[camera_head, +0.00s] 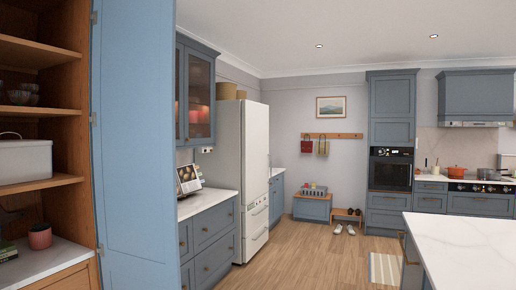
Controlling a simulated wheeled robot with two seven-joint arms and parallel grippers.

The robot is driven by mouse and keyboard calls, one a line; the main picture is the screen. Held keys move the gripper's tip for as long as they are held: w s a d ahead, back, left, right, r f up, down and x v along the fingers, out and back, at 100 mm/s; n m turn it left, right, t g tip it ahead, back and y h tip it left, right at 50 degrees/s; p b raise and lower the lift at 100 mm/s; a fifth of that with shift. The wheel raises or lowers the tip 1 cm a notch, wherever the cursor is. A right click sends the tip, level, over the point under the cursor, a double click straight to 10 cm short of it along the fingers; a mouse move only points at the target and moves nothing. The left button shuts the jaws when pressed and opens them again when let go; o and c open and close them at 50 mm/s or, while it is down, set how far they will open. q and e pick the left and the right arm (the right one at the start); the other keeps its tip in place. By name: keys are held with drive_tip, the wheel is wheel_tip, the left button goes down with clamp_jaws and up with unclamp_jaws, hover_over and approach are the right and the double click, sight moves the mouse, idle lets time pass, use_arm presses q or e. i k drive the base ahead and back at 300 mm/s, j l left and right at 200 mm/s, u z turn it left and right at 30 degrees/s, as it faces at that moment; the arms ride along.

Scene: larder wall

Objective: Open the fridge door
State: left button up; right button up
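The fridge (256,150) is tall and white and stands in the middle left of the head view, beyond a blue-grey counter. Its front faces right and is seen at a steep angle. The tall upper door looks shut, with a thin handle near its far edge. Lower drawer fronts with handles sit below it and look shut too. Neither of my grippers is in view, so nothing shows of what they hold.
An open larder (45,185) with a blue door (135,150) fills the near left. Drawers with a white worktop (205,203) stand before the fridge. A marble-topped island (460,240) is at right. The wooden floor (300,255) between is clear, with a striped rug (384,268).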

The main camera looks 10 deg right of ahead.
sight(255, 115)
drive_tip(key=z, duration=0.8)
drive_tip(key=i+z, duration=0.15)
drive_tip(key=i, duration=6.85)
drive_tip(key=i+l+u, duration=0.1)
drive_tip(key=i+u, duration=0.15)
drive_tip(key=i, duration=0.2)
drive_tip(key=i+l+u, duration=0.2)
drive_tip(key=i, duration=0.2)
drive_tip(key=i+l+u, duration=0.25)
drive_tip(key=i, duration=0.2)
drive_tip(key=u, duration=0.4)
